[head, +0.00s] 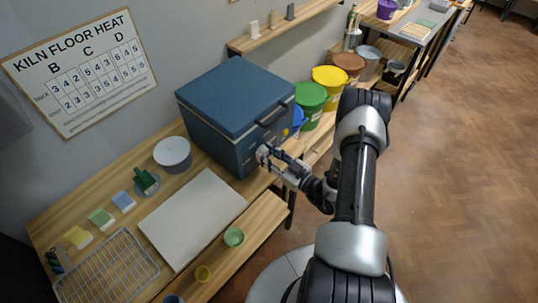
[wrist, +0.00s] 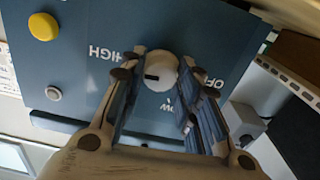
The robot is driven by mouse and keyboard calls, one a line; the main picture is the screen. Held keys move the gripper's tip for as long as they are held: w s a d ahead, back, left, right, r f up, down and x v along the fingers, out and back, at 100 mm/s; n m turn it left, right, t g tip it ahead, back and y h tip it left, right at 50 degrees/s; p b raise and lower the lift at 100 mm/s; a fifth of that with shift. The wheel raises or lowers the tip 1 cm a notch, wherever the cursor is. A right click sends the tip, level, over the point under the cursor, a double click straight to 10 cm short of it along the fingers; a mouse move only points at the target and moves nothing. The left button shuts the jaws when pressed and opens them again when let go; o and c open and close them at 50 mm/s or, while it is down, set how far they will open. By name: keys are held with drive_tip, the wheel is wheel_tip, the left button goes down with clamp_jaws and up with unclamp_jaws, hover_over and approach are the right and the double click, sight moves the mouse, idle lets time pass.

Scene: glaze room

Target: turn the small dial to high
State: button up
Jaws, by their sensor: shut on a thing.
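The small dial (wrist: 161,71) is a pale round knob on the blue kiln front in the wrist view. Its short black mark sits on its left side, slightly below the middle. Around it, upside down, are the labels HIGH to the left, OFF to the right and a partly hidden LOW below. The mark lies between the LOW and HIGH sides. My gripper (wrist: 163,66) has one finger on each side of the dial and is shut on it. In the head view my gripper (head: 264,156) is at the front of the blue kiln (head: 227,97), hiding the dial.
A larger yellow knob (wrist: 43,26) and a grey button (wrist: 53,93) are on the same panel. Green (head: 311,97) and yellow (head: 331,79) buckets stand right of the kiln. A white board (head: 192,216) lies before it. A small green bowl (head: 234,237) is on the lower shelf.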

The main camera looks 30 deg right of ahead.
drive_tip(key=shift+w+r+m, duration=0.15)
drive_tip(key=shift+r+m, duration=0.15)
idle(0.4)
drive_tip(key=o, duration=1.1)
drive_tip(key=shift+w+f, duration=0.1)
drive_tip(key=shift+f, duration=0.1)
drive_tip(key=shift+s+f, duration=0.1)
drive_tip(key=shift+s, duration=0.25)
drive_tip(key=v, duration=1.1)
drive_tip(key=shift+s+d, duration=0.1)
drive_tip(key=shift+s, duration=0.15)
